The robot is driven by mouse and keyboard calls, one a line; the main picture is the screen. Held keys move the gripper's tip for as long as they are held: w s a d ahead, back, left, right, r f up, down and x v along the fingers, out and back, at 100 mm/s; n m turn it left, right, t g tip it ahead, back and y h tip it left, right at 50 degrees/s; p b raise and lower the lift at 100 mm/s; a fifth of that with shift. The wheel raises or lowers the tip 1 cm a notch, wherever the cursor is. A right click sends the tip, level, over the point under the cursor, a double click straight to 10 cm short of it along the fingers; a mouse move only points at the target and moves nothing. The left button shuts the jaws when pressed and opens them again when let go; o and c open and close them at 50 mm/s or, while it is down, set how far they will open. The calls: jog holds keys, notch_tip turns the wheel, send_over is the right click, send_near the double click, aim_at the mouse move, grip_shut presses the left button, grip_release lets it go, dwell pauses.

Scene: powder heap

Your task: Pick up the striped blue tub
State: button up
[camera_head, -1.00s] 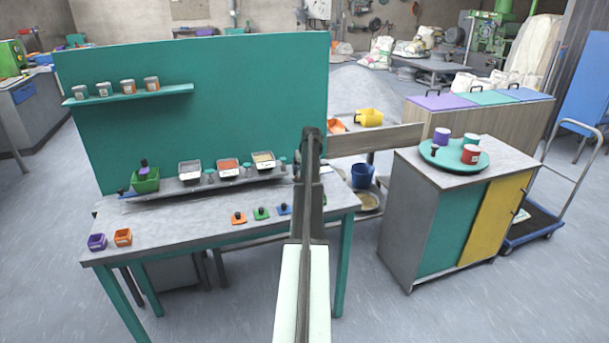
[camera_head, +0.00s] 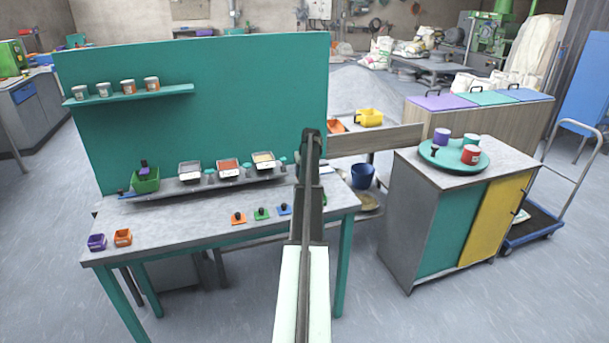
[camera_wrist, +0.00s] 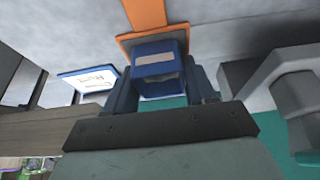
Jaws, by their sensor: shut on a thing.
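In the wrist view a dark blue tub (camera_wrist: 157,82) with a pale grey stripe across it sits between the two fingers of my gripper (camera_wrist: 160,88). The fingers are shut on it from both sides. An orange piece (camera_wrist: 147,14) with a wider orange rim lies right behind the tub; I cannot tell whether they touch. In the head view my arm stands in front of the table's right end and hides the tub and the fingertips.
The grey table (camera_head: 180,222) bears purple (camera_head: 97,242) and orange (camera_head: 123,237) tubs, small knobbed lids, and a raised rack with powder trays (camera_head: 228,168). A teal back panel (camera_head: 240,90) stands behind. A cabinet (camera_head: 410,220) with a teal turntable (camera_head: 453,160) stands at the right.

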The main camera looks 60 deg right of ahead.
jog(key=s+r, duration=0.1)
jog(key=r, duration=0.5)
jog(key=s+r, duration=0.1)
jog(key=r, duration=0.2)
jog(key=shift+s+d+r, duration=0.15)
jog(key=shift+s+d, duration=0.05)
jog(key=shift+s, duration=0.1)
jog(key=s+a+f+m+g, duration=0.1)
jog(key=s+a+m+g, duration=0.2)
jog(key=s+m, duration=0.5)
jog(key=s+a+f+m+g, duration=0.1)
jog(key=s+a+m+g, duration=0.2)
jog(key=s+m, duration=0.6)
jog(key=shift+a+f+m, duration=0.35)
jog(key=shift+a+m, duration=0.15)
jog(key=shift+a, duration=0.4)
jog(key=shift+f, duration=3.2)
